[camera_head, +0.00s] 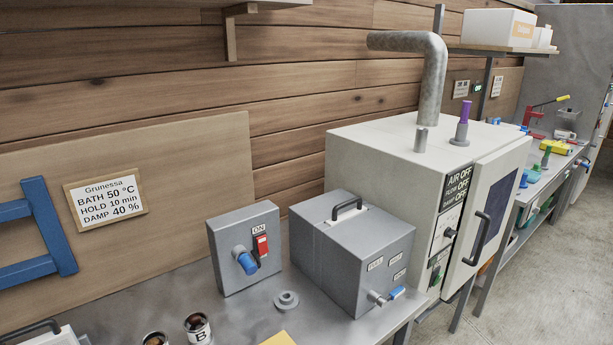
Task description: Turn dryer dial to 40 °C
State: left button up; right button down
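The dryer appears to be the large white cabinet (373,160) right of centre, with a grey pipe (434,85) rising behind its top. Its front has a black panel (457,187) reading AIR OFF, FLOW OFF and DAMP OFF. Below that, a small dark dial (450,233) sits on a white scale plate; its setting is too small to read. The cabinet's door (503,190) with a dark handle is at its right and looks shut. Neither of my grippers is in view.
A grey lidded box (352,245) with a blue-handled tap stands before the dryer. Left of it are a switch box (243,262) with a blue knob and a wall card (105,198) reading BATH 50 °C. Jars (197,326) stand at the front. Concrete floor (555,270) is clear at right.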

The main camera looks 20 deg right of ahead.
aim_at(450, 232)
jog(key=z, duration=1.35)
